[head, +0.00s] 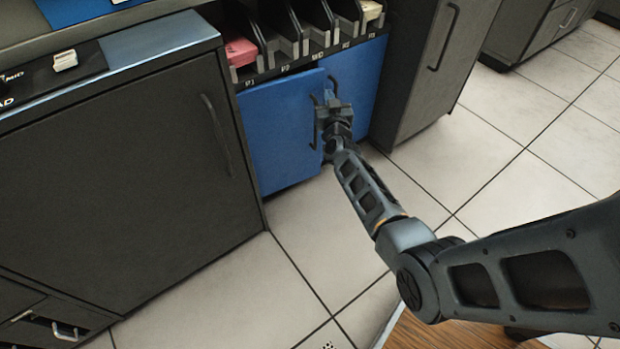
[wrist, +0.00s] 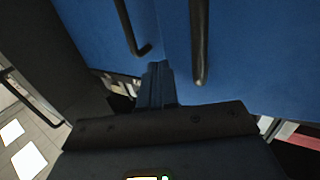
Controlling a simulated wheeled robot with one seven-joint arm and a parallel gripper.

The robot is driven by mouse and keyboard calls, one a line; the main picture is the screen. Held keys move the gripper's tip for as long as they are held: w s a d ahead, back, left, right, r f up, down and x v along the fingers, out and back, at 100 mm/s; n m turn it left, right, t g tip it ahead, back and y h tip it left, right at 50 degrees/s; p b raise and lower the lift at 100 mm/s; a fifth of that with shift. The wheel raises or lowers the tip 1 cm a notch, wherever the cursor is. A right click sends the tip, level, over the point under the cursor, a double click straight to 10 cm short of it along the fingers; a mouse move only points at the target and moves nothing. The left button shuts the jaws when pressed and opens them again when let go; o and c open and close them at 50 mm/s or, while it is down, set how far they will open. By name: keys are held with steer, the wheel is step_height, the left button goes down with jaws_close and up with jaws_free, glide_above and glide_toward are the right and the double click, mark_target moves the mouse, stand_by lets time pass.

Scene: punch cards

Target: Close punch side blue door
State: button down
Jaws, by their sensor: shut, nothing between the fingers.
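Two blue doors close off the cabinet under the card slots in the head view. The left blue door (head: 280,135) stands slightly ajar, its right edge swung out from the cabinet. The right blue door (head: 365,75) looks flush with the front. Each has a dark bar handle. My gripper (head: 334,104) is shut and empty, at the handles near where the doors meet; it hides part of them. In the wrist view the shut fingers (wrist: 156,82) point at the seam, between the two handles (wrist: 200,45). Whether they touch a door I cannot tell.
A dark cabinet (head: 120,170) with a handle stands left of the blue doors, and another dark cabinet (head: 435,65) stands right. Card slots (head: 300,35) with a pink stack (head: 241,52) are above. The tiled floor (head: 330,235) in front is clear.

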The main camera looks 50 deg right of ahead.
steer(key=shift+x, duration=0.9)
steer(key=shift+a, duration=0.15)
